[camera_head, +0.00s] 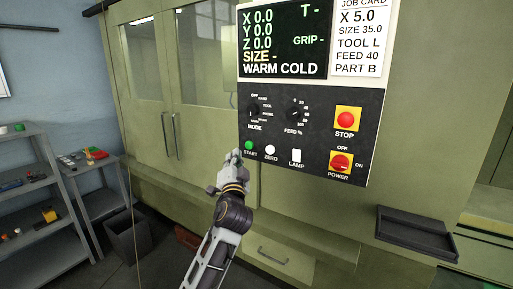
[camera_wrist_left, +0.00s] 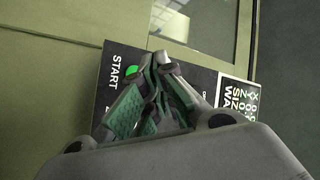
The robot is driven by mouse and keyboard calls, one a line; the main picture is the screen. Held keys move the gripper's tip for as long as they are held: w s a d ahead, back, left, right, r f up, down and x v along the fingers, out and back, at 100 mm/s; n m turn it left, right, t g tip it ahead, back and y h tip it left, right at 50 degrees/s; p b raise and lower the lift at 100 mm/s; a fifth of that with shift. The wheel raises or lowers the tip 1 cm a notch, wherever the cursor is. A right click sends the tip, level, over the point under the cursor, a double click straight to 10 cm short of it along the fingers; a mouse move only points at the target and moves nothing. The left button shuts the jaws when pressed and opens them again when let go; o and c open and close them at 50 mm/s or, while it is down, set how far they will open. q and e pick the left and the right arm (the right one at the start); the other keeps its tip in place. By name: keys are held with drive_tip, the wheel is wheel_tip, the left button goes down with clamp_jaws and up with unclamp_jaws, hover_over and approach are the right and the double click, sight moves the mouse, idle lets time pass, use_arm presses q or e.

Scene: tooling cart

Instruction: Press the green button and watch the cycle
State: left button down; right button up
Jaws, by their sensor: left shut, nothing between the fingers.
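The green START button (camera_head: 249,145) is at the lower left of the black control panel (camera_head: 343,122), on the front of a large olive-green machine. My left gripper (camera_head: 236,155) is shut and empty, just left of and slightly below the button in the head view. In the left wrist view the green button (camera_wrist_left: 131,71) shows left of the shut fingertips (camera_wrist_left: 160,58), by the sideways START label. I cannot tell whether the fingertips touch the panel. The screen (camera_head: 284,38) above reads X, Y, Z 0.0, SIZE - and WARM COLD. My right gripper is not in view.
The panel also holds a white ZERO button (camera_head: 270,149), a LAMP switch (camera_head: 296,156), two dials, a red STOP button (camera_head: 347,119) and a red POWER switch (camera_head: 340,162). A dark tray (camera_head: 417,232) juts out at lower right. Grey shelves (camera_head: 30,190) stand at left.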

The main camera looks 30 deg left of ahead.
sight(249, 145)
use_arm(q)
drive_tip(key=shift+s+a+f+g+y, duration=0.25)
drive_tip(key=shift+s+a+g+y, duration=0.25)
drive_tip(key=shift+a+g, duration=0.1)
drive_tip(key=shift+s+a+f+g+y, duration=0.2)
drive_tip(key=shift+s+a+g+y, duration=0.15)
drive_tip(key=shift+a+g+y, duration=0.2)
drive_tip(key=shift+w, duration=0.15)
drive_tip(key=w, duration=0.8)
drive_tip(key=shift+w+d+b, duration=0.25)
drive_tip(key=shift+d+b, duration=0.1)
drive_tip(key=shift+b, duration=0.1)
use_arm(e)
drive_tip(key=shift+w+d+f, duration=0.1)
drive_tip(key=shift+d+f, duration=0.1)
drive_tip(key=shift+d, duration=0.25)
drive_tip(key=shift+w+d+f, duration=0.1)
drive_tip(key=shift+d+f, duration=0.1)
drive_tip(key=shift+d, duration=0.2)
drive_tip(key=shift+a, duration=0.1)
